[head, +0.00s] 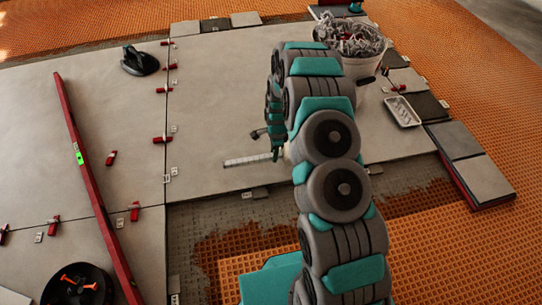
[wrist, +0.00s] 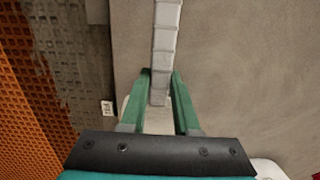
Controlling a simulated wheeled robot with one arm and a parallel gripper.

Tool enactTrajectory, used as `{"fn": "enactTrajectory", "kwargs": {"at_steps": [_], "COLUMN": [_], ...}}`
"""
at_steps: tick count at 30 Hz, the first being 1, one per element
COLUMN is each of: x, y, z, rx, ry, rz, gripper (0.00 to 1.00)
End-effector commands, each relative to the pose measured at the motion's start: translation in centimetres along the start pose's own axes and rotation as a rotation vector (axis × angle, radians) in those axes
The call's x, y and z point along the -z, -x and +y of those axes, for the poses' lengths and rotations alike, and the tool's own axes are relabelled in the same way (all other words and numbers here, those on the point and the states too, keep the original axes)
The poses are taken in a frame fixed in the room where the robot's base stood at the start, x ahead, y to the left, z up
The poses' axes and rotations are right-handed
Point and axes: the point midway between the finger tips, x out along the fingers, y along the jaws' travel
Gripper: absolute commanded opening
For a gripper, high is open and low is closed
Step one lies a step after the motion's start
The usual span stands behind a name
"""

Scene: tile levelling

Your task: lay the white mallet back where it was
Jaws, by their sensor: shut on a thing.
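The white mallet shows in the head view as a pale, banded handle (head: 246,160) pointing left, low over or on the grey tiles near their front edge. I cannot tell whether it touches them. My gripper (head: 275,154) points down at the handle's right end, and my arm hides much of what lies beyond. In the wrist view the handle (wrist: 166,40) runs up the picture from between the two green fingers of my gripper (wrist: 163,82), which are shut on it. A pale shape under the fingers may be the mallet's head, mostly hidden.
A white bucket (head: 355,65) of grey scraps and a small white tray (head: 402,112) stand at the right. A long red bar (head: 92,185) lies at the left. Red wedges (head: 135,211) and clips line the joints. A black suction cup (head: 139,61) sits at the back. Open tile lies left of the handle.

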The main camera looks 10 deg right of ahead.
Motion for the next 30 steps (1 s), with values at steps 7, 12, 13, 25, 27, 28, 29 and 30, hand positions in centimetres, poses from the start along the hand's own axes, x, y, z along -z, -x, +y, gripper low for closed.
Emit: {"fn": "enactTrajectory", "kwargs": {"at_steps": [7, 12, 13, 25, 27, 28, 29, 30], "x": [-0.8, -0.8, -0.8, -0.6, -0.6, -0.6, -0.6, -0.6], "y": [-0.2, -1.4, -1.8, -3.7, -3.8, -3.9, -3.9, -3.9], "z": [-2.0, -2.1, -2.0, -2.0, -2.0, -2.0, -2.0, -2.0], "rx": [0.003, 0.001, 0.001, 0.0, 0.0, 0.0, 0.0, 0.0], "ry": [-0.001, -0.001, 0.0, 0.001, 0.001, 0.0, 0.0, 0.0], "rz": [0.0, 0.0, 0.0, 0.0, 0.0, 0.0, 0.0, 0.0], "gripper": [0.0, 0.0, 0.0, 0.0, 0.0, 0.0, 0.31, 0.35]}}
